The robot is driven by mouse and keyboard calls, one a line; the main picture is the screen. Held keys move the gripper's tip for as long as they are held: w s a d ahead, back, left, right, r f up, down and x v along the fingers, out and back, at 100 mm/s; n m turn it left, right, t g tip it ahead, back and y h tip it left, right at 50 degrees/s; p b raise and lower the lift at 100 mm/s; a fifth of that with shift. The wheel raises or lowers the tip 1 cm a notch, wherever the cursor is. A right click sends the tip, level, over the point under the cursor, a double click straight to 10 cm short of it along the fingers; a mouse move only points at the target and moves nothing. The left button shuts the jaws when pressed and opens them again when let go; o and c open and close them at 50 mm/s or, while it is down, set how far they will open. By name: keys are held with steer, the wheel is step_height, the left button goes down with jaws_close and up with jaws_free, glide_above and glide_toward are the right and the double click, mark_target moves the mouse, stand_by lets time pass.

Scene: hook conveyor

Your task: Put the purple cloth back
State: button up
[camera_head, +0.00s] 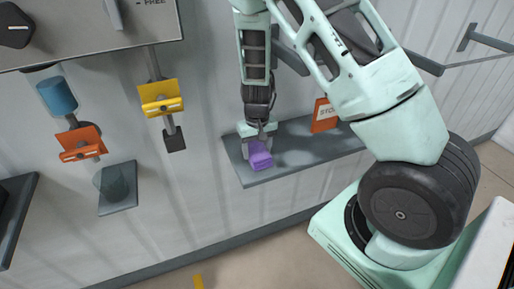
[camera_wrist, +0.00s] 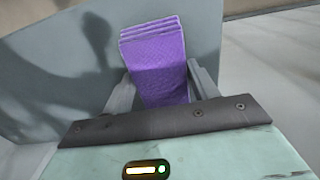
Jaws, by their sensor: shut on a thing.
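The purple cloth (camera_head: 260,158) is a small folded stack, seen at the left part of a grey wall shelf (camera_head: 247,178). In the wrist view the cloth (camera_wrist: 155,62) stands between the two fingers, its folded layers at the far end. My gripper (camera_head: 258,143) is shut on the cloth and points down over the shelf; it also shows in the wrist view (camera_wrist: 160,85). I cannot tell whether the cloth touches the shelf. The shelf surface (camera_wrist: 60,85) lies beyond the cloth in the wrist view.
An orange-and-white sign (camera_head: 325,115) stands on the shelf to the right. The shelf between cloth and sign looks clear.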

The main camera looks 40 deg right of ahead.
mark_target(255, 151)
steer(key=o, duration=0.9)
step_height(255, 151, up, 12)
steer(key=b, duration=0.1)
steer(key=s+a+r+n+y, duration=0.1)
steer(key=s+a+r+n, duration=0.25)
steer(key=s+a, duration=0.6)
steer(key=s+a+r+n+y, duration=0.1)
steer(key=s+a+r+n, duration=0.4)
steer(key=a, duration=0.8)
steer(key=s, duration=0.3)
steer(key=s+a+n+h, duration=0.1)
steer(key=s, duration=0.2)
steer(key=s+a+n, duration=0.1)
steer(key=s, duration=0.2)
steer(key=shift+s+f+n, duration=0.25)
steer(key=shift+s+f, duration=0.05)
steer(key=shift+s, duration=0.1)
